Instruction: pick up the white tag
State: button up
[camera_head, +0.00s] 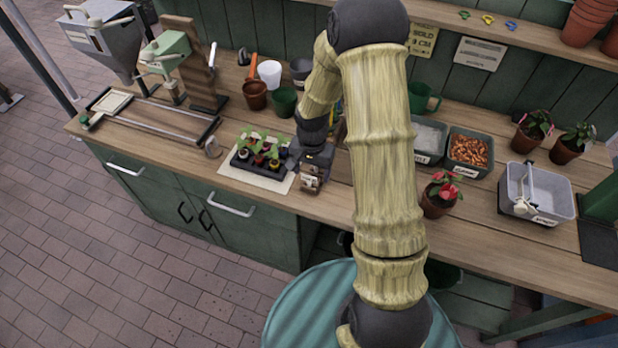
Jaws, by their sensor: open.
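My gripper (311,183) is open and points down at the right end of a black seedling tray (262,169), over or beside the bench top. The tray holds several small green seedlings and stands on a pale sheet (225,168). A small white piece (243,155) shows among the seedlings at the tray's left; it may be the white tag, but it is too small to tell. Nothing can be seen between the fingers. My arm hides part of the bench to the right of the gripper.
A dark green pot (284,102) and a brown pot (255,96) stand behind the tray. A red-flowered plant (440,193), a bin of orange pieces (468,151) and a grey tub (537,194) stand right of my arm. A metal-framed tool (150,118) lies left. Bare wood shows along the front edge.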

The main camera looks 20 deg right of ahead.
aim_at(309, 180)
jog(key=shift+f, duration=0.45)
jog(key=shift+a+f+p, duration=0.2)
jog(key=shift+f+p, duration=0.3)
jog(key=shift+f, duration=0.8)
jog(key=shift+a+f+p, duration=0.2)
jog(key=shift+f+p, duration=0.25)
jog(key=shift+f, duration=0.85)
jog(key=c, duration=1.1)
jog(key=shift+r, duration=0.1)
notch_tip(309, 180, up, 10)
jog(key=shift+f+b, duration=0.1)
jog(key=shift+b, duration=0.9)
